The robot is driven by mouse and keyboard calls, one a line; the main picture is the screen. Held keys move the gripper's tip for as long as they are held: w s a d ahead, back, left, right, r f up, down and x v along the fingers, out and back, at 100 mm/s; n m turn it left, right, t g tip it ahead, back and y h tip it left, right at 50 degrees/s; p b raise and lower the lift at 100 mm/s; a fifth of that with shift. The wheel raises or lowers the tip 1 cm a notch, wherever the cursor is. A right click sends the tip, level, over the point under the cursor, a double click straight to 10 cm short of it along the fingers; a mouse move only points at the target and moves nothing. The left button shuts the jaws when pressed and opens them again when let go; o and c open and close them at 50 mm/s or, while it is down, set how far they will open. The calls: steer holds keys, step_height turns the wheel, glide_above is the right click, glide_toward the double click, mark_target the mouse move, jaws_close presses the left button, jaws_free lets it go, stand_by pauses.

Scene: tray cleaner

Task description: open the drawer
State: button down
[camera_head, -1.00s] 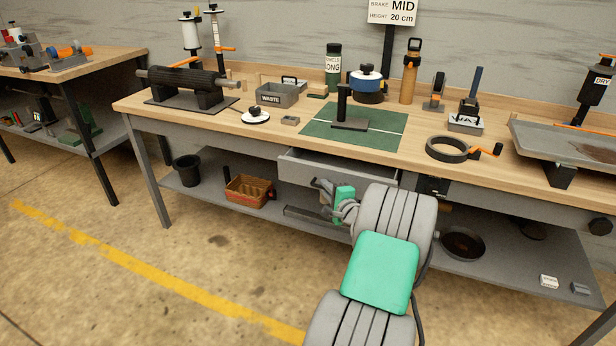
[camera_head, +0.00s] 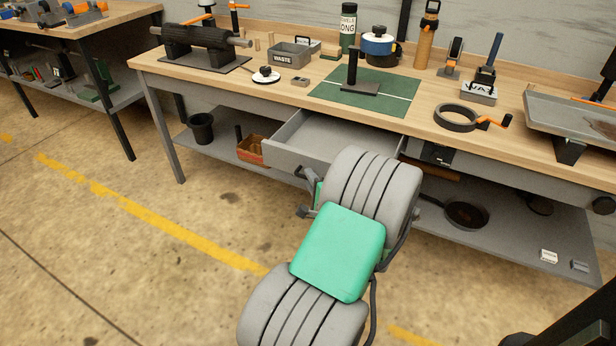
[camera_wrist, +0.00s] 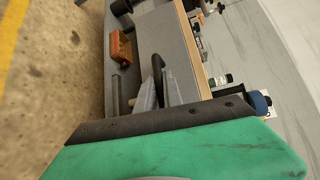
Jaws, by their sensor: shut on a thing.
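The grey drawer (camera_head: 283,157) under the front edge of the workbench is pulled out, and its empty-looking inside shows in the head view. My gripper (camera_head: 307,190) is at the drawer's front, partly hidden behind my arm. In the wrist view my gripper (camera_wrist: 157,76) has its fingers close together against the grey drawer front (camera_wrist: 155,38). It is shut on the drawer handle, which is mostly hidden by the fingers and arm.
The workbench top (camera_head: 232,83) holds a green mat (camera_head: 330,95), a waste bin (camera_head: 289,55) and several tools. A basket (camera_head: 250,149), a black bucket (camera_head: 200,128) and a pan (camera_head: 467,214) sit on the lower shelf. The floor in front is clear.

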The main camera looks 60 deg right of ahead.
steer(key=c, duration=1.8)
jaws_free()
steer(key=shift+o, duration=0.2)
steer(key=v, duration=0.7)
steer(key=shift+s+a+p, duration=0.15)
steer(key=shift+s+p, duration=0.15)
steer(key=shift+s, duration=0.1)
